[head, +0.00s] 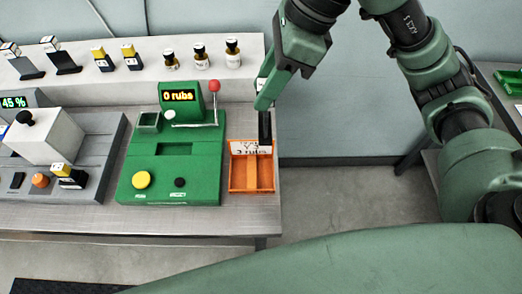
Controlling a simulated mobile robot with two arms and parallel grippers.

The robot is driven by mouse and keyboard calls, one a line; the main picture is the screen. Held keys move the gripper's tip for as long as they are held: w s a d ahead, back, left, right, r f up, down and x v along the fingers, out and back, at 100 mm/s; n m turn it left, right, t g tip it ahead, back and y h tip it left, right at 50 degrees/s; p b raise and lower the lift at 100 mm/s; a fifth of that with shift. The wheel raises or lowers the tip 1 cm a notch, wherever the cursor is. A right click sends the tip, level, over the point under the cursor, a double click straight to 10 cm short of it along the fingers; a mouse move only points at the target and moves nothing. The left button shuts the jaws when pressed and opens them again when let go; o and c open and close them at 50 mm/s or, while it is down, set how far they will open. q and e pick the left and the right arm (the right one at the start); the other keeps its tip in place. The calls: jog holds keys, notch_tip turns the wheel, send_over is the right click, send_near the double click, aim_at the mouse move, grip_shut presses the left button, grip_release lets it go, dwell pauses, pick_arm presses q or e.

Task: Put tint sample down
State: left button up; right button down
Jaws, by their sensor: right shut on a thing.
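My right gripper (264,103) is shut on a dark narrow piece (265,130), taken as the tint sample, which hangs upright below the fingers. The piece is in front of the back right part of an orange tray (232,172) at the right end of the bench. Whether it touches the tray or hangs above it, I cannot tell. The tray has a white label with dark lettering at its back, partly covered by the piece. My left gripper is not in view.
A green machine (125,172) reading "0 rubs" stands left of the tray, with a red-knobbed lever (215,86). A grey machine (108,135) is further left. Several small bottles and dark stands line the raised back shelf (255,62). The bench ends just right of the tray.

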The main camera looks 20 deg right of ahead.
aim_at(267, 127)
jog(key=f, duration=0.6)
jog(key=s+f+p, duration=0.1)
jog(key=f, duration=0.2)
jog(key=shift+s+f, duration=0.1)
notch_tip(267, 127, down, 9)
jog(key=shift+w+f+p, duration=0.15)
jog(key=shift+w+p, duration=0.05)
jog(key=shift+p, duration=0.2)
jog(key=c, duration=1)
grip_release()
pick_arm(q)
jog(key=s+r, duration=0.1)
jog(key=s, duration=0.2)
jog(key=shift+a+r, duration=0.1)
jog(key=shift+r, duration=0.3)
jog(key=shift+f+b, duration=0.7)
pick_arm(e)
jog(key=v, duration=1.2)
